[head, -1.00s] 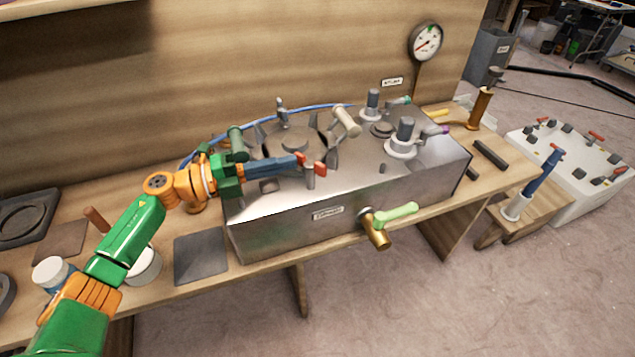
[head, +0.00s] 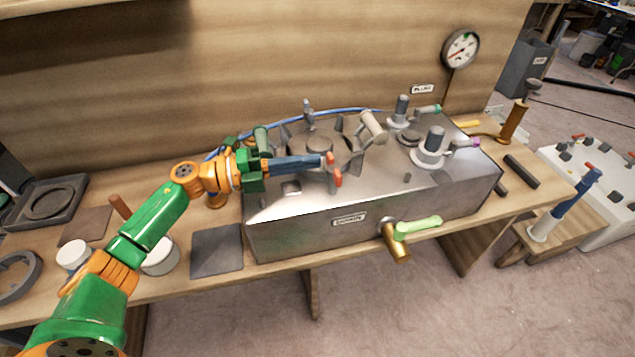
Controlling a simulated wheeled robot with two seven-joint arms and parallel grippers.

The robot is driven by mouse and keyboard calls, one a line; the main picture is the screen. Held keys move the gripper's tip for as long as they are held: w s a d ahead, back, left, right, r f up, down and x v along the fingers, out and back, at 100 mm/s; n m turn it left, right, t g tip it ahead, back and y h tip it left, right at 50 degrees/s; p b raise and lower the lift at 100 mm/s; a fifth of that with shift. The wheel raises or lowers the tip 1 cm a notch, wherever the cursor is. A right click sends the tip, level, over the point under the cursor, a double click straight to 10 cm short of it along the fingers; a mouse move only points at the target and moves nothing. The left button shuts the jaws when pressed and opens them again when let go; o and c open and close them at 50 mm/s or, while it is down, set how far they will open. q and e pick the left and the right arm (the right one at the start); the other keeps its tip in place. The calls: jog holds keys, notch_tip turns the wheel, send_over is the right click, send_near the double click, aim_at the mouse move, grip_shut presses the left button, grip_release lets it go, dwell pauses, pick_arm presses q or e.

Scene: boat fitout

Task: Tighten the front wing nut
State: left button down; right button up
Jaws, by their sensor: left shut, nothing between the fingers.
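The front wing nut (head: 337,180), with reddish-orange wings, stands on a grey bolt near the front edge of the round hatch lid (head: 305,140), on top of the steel tank (head: 290,222). My left gripper (head: 319,162) reaches in from the left. Its blue-grey fingers are shut, with nothing held between them. The fingertips are right beside the wing nut and overlap one wing in this view; I cannot tell whether they touch it. The gripper hides part of the lid's front left. My right gripper is out of view.
Other clamps stand around the lid, including a beige-handled one (head: 372,127) at right and a grey one (head: 308,112) behind. Grey fittings (head: 432,148) crowd the tank's right end. A green-handled tap (head: 418,227) sticks out in front. A gauge (head: 461,48) hangs behind.

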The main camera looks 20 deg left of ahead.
pick_arm(q)
jog(key=shift+s+a+f, duration=0.1)
jog(key=shift+a, duration=0.15)
jog(key=b+v, duration=0.2)
jog(key=v, duration=0.3)
jog(key=shift+s+a+f, duration=0.1)
jog(key=shift+s+a, duration=0.05)
jog(key=shift+a, duration=0.2)
jog(key=shift+s+a+b, duration=0.25)
jog(key=shift+a+b, duration=0.05)
jog(key=shift+a, duration=0.05)
